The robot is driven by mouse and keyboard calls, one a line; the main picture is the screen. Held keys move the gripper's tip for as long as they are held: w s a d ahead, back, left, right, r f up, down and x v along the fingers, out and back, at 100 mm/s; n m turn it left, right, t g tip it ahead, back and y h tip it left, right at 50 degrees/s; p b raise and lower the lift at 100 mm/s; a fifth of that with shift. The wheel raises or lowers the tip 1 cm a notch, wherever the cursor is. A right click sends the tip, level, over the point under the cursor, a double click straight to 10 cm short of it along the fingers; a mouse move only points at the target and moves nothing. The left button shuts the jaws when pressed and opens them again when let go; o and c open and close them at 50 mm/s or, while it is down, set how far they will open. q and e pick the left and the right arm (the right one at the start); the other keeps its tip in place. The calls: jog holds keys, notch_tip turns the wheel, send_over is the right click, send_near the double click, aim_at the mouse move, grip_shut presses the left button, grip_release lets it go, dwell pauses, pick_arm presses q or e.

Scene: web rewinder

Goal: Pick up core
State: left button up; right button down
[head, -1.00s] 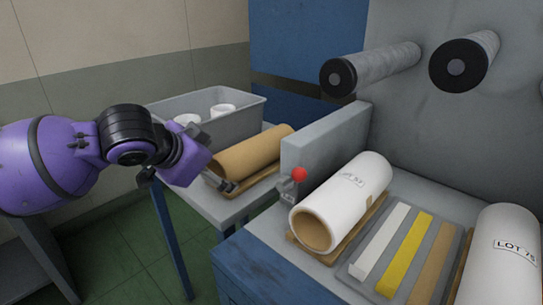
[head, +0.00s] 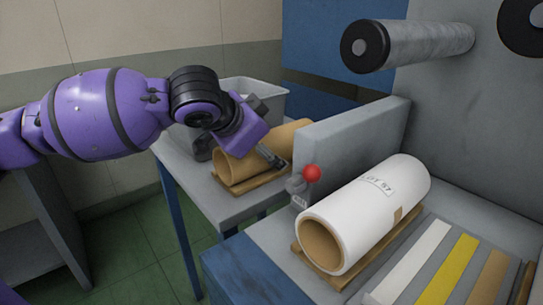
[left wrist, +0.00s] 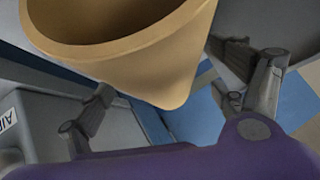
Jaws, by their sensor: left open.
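The core, a plain brown cardboard tube (head: 260,140), lies on its side in a wooden cradle (head: 250,190) on the grey side table. My left gripper (head: 240,152) is above the core's near part, with its fingers spread. In the left wrist view the core's open end (left wrist: 130,60) fills the top middle, and the open fingers (left wrist: 170,80) show on either side of it. Nothing is held. Whether a finger touches the core cannot be told. The arm hides part of the core in the head view. My right gripper is not in view.
A grey bin (head: 262,92) stands behind the core. To the right, a grey upright plate (head: 350,145) and a red-knobbed lever (head: 311,173) border the machine. A white roll (head: 370,210) lies on a cradle there, beside flat strips (head: 445,270). A roller (head: 420,43) juts out above.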

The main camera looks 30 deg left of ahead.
pick_arm(q)
jog(key=shift+w+f, duration=0.35)
jog(key=shift+w, duration=0.05)
jog(key=shift+w+f, duration=0.15)
jog(key=shift+w, duration=0.1)
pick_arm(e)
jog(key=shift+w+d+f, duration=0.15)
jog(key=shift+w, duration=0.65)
pick_arm(q)
jog(key=c, duration=1.3)
jog(key=shift+c, duration=0.6)
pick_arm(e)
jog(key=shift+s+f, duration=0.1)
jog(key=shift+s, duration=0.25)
